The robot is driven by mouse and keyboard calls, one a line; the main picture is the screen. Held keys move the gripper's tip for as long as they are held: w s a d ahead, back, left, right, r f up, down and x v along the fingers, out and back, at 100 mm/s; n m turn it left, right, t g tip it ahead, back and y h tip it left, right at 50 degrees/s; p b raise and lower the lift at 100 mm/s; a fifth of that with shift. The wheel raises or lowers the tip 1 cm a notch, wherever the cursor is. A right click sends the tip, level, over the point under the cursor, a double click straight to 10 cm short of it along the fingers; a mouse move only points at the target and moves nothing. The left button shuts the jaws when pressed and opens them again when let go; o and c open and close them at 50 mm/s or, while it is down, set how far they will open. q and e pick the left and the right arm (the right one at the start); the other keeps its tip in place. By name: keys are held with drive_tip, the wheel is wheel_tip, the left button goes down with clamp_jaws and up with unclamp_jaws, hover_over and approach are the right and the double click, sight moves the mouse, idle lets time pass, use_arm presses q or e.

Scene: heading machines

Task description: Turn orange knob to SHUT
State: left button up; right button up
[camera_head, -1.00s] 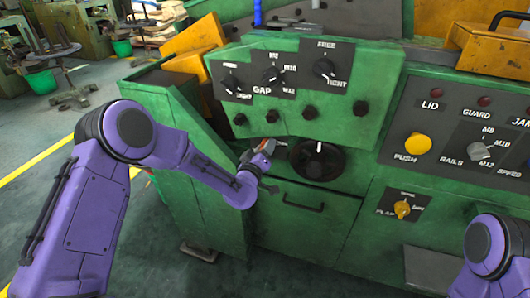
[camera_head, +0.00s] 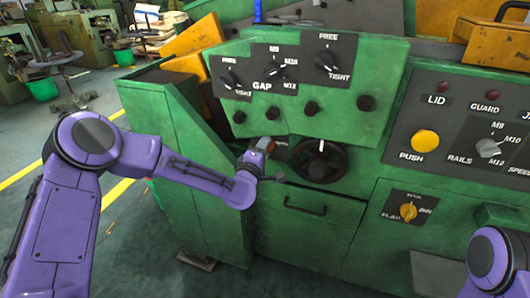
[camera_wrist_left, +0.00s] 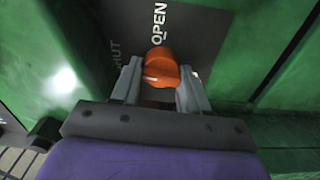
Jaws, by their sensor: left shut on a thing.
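The orange knob (camera_wrist_left: 160,68) is in the middle of the left wrist view, on a dark plate (camera_wrist_left: 200,35) lettered OPEN above it and SHUT to the upper left. A pale mark shows on the knob's lower left side. My left gripper (camera_wrist_left: 158,88) has one finger on each side of the knob and is shut on it. My right gripper is out of view.
The black handwheel (camera_head: 319,160) is close to the right of my left gripper. Several small black knobs (camera_head: 312,108) sit above. A drawer handle (camera_head: 305,206) is below. A yellow push button (camera_head: 425,141) and a yellow switch (camera_head: 407,212) are farther right.

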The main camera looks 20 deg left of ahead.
use_arm(q)
drive_tip(key=shift+a+f, duration=0.1)
drive_tip(key=shift+a, duration=0.05)
idle(0.4)
drive_tip(key=o, duration=0.9)
drive_tip(key=shift+o, duration=0.6)
drive_tip(key=shift+a, duration=0.1)
drive_tip(key=s+b, duration=0.1)
drive_tip(key=s, duration=0.9)
drive_tip(key=shift+s, duration=0.3)
drive_tip(key=shift+a, duration=0.1)
